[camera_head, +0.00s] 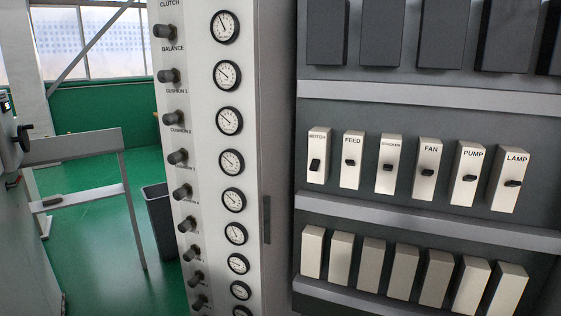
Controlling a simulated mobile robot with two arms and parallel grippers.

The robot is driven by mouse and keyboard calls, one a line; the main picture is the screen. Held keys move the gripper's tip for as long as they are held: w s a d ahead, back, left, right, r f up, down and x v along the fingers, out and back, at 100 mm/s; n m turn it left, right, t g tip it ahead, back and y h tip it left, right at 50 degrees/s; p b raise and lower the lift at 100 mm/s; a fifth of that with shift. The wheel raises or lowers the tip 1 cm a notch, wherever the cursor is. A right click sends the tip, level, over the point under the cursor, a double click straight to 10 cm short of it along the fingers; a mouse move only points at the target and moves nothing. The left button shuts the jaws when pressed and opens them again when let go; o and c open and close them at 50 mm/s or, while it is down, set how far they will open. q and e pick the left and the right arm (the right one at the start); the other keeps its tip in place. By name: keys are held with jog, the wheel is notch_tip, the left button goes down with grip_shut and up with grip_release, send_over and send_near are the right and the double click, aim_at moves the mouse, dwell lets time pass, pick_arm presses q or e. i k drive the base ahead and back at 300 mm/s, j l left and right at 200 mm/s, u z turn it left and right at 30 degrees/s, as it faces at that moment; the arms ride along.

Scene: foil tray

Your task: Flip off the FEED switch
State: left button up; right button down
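The FEED switch (351,161) is a cream block in the middle row of the cabinet, second from the left, with a small black lever (350,162) at about mid-height. Its label is at the top. The MOTOR switch (318,157) stands just to its left and the STACKER switch (389,164) just to its right. The FEED lever looks turned nearly level, while the MOTOR lever looks more upright. Neither of my grippers is in view.
FAN (426,170), PUMP (468,177) and LAMP (510,181) switches continue to the right. Grey ledges run above and below the row (430,222). Unlabelled cream blocks (373,259) stand below. A gauge panel with knobs (205,150) stands to the left. The space before the switches looks clear.

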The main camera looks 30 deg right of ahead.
aim_at(349, 162)
jog(key=i+l+z, duration=0.1)
jog(key=z, duration=1.15)
